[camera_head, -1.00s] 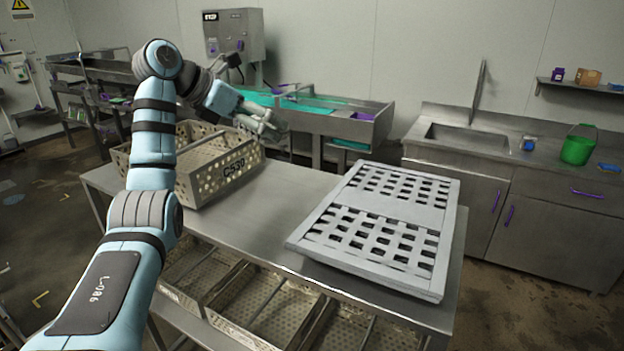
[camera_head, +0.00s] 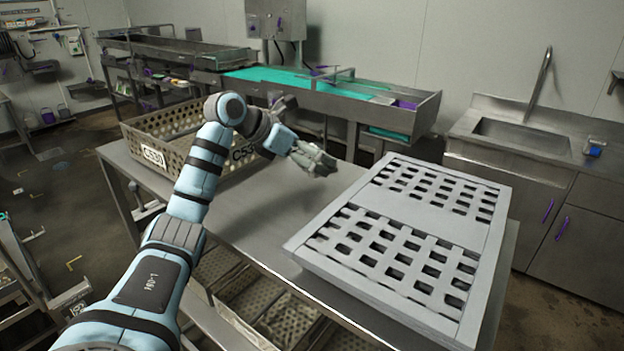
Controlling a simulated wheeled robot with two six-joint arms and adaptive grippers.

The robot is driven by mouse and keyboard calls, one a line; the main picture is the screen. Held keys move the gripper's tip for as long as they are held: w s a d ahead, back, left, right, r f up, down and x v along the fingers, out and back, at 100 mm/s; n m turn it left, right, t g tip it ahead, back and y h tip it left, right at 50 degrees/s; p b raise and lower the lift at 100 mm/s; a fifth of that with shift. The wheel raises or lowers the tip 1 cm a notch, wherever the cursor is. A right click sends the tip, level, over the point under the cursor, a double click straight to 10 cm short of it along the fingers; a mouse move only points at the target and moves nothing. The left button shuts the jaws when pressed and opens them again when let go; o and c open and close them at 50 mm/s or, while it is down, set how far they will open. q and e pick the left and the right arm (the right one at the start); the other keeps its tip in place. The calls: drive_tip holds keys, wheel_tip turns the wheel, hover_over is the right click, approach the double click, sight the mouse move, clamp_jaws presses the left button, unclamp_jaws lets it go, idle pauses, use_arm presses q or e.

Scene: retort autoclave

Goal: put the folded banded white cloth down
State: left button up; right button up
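My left arm reaches in from the lower left. My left gripper (camera_head: 314,160) hangs over the steel table (camera_head: 262,222), between the perforated crate and the grey slotted tray. Its pale fingers are small and seen from the side, so I cannot tell whether they are open or shut. I can make out no folded banded white cloth in the gripper, on the table or elsewhere in view. My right gripper is out of view.
A perforated metal crate (camera_head: 152,156) marked C530 stands at the table's far left. A large grey slotted tray (camera_head: 425,223) covers the right part. Bare tabletop lies between them. Behind are a teal-surfaced bench (camera_head: 300,82) and a steel sink (camera_head: 522,137).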

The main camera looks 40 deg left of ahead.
use_arm(q)
drive_tip(key=f, duration=0.1)
drive_tip(key=w+f, duration=0.1)
drive_tip(key=f, duration=0.3)
drive_tip(key=shift+w+d, duration=0.1)
drive_tip(key=shift+w, duration=0.25)
drive_tip(key=shift+s+f, duration=0.1)
drive_tip(key=shift+s+r, duration=0.2)
drive_tip(key=shift+s, duration=0.25)
drive_tip(key=o, duration=0.8)
drive_tip(key=shift+f, duration=0.2)
drive_tip(key=shift+c, duration=0.2)
drive_tip(key=shift+w, duration=0.3)
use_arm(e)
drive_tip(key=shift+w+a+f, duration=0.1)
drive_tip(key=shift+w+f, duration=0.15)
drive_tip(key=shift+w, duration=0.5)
